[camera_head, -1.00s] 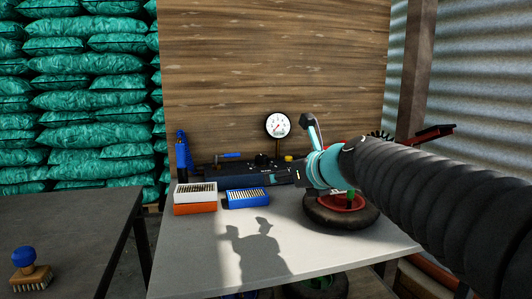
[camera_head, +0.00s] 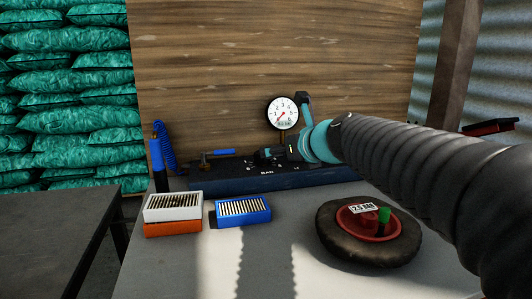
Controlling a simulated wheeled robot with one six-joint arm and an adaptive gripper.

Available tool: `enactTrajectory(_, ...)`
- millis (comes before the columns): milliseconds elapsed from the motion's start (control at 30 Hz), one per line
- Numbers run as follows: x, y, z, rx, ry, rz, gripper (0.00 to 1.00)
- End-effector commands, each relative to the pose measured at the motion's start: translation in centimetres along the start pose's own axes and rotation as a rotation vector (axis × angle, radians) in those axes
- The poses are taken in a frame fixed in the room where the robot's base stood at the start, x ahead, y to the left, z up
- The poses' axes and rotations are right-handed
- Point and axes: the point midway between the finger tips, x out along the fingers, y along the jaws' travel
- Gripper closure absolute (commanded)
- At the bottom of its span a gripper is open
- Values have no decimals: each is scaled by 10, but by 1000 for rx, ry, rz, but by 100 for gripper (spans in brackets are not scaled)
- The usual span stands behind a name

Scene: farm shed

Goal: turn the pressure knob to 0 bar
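The pressure gauge (camera_head: 283,112) is a round white dial with a black rim, standing at the back of the table against the wooden board. Its red needle points to the lower left; the exact reading is too small to tell. Below it lies a long dark blue panel (camera_head: 230,181) with white markings and the word BAR. My gripper (camera_head: 270,155) reaches in from the right, low over the panel just below the gauge. The pressure knob is not clearly visible; the gripper covers the area around it. Whether the fingers are open or touch the knob cannot be made out.
A white box (camera_head: 173,207) on an orange one and a blue box (camera_head: 243,211) stand at the front left. A wheel (camera_head: 335,238) with a red hub and a 2.5 BAR label lies at the right. A blue coiled hose (camera_head: 164,148) is at the back left.

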Motion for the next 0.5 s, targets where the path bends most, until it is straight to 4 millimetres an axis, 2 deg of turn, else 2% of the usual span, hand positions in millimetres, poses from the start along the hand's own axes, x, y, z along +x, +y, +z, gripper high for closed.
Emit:
enactTrajectory(33,12,0,-1,0,1,1,30)
enactTrajectory(300,62,2,-1,-1,1,3,30)
enactTrajectory(500,89,2,-1,-1,1,3,30)
